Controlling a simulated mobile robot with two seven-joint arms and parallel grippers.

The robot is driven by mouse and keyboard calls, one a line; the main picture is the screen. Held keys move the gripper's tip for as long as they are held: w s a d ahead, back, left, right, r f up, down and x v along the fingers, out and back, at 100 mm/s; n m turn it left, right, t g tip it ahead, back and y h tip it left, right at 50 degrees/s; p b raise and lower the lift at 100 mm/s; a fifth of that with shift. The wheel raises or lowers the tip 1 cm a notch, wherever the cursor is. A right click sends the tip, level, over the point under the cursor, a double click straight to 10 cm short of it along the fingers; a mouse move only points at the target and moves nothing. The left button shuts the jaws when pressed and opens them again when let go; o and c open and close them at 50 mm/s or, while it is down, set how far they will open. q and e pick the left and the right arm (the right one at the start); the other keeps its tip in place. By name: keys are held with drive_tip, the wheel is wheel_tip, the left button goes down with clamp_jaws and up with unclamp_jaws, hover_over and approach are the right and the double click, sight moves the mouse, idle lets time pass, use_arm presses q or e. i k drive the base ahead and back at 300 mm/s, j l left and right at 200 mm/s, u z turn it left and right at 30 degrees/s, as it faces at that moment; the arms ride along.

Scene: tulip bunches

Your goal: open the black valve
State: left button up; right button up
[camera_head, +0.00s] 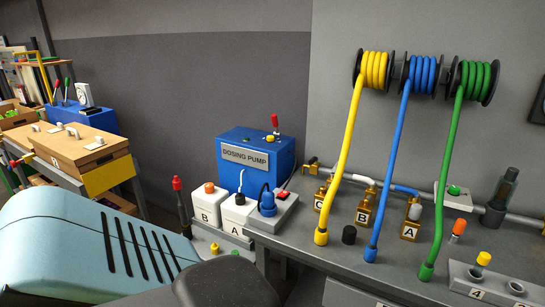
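I cannot tell for certain which part is the black valve. A dark upright fitting (499,202) sits at the right end of the pipe line. Brass valves with tags C (320,203), B (364,213) and A (411,222) stand along the back of the bench. The yellow hose (345,150) partly hides the one tagged C. Neither of my grippers is in view.
Yellow, blue (404,130) and green hoses (451,150) hang from wall reels down to the grey bench (345,266). A blue dosing pump box (256,150) and white containers (206,203) stand left. A grey block (497,285) holds a yellow-topped piece. A wooden box (80,143) sits far left.

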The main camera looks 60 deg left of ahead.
sight(315, 159)
drive_tip(key=u, duration=1.5)
drive_tip(key=i+z, duration=0.1)
drive_tip(key=z, duration=0.25)
drive_tip(key=i+z, duration=0.15)
drive_tip(key=z, duration=0.25)
drive_tip(key=j+z, duration=0.15)
drive_tip(key=z, duration=0.2)
drive_tip(key=i, duration=0.05)
